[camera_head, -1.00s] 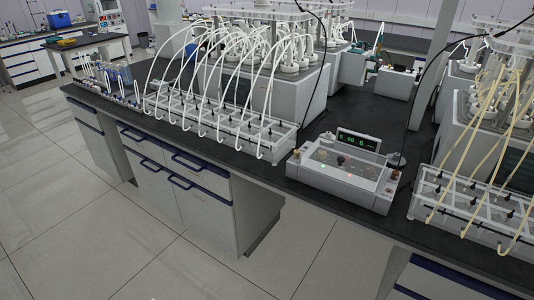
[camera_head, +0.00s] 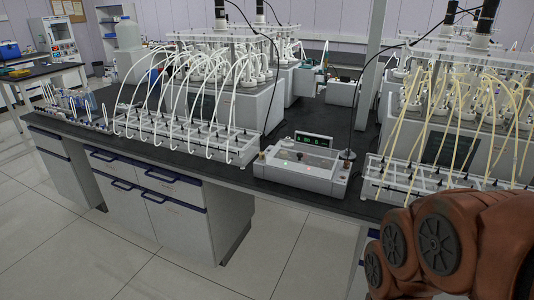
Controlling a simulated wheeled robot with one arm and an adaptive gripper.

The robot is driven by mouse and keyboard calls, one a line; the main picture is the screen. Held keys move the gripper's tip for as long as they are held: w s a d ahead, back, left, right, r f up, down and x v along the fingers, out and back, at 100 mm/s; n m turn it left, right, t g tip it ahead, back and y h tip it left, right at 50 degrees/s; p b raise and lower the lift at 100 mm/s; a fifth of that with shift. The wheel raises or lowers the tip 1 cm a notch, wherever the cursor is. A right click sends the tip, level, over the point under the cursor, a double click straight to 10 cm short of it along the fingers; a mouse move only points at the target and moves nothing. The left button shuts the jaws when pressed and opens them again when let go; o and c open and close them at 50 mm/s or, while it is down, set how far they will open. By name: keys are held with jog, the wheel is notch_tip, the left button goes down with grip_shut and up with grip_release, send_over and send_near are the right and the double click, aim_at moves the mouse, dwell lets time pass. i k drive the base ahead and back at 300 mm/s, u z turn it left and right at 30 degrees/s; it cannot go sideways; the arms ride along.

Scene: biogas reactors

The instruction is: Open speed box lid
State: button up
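The speed box (camera_head: 300,170) is a low white-grey box on the dark bench, near its front edge in the middle of the view. Its lid (camera_head: 307,157) looks clear and appears shut over the top. A dark panel with green digits (camera_head: 313,140) stands up at its back, and a green light shows through the top. An orange-brown jointed part of my arm (camera_head: 440,240) fills the lower right, in front of the bench and right of the speed box. The fingers of my gripper cannot be made out.
A rack with white curved tubes (camera_head: 180,130) stands left of the speed box. A rack with yellowish tubes (camera_head: 400,175) stands close on its right. Large white reactor units (camera_head: 235,100) stand behind. The tiled floor (camera_head: 290,245) in front of the bench is clear.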

aim_at(325, 174)
jog(key=u, duration=2.35)
jog(key=k, duration=0.95)
jog(key=z, duration=1.25)
jog(key=i, duration=1)
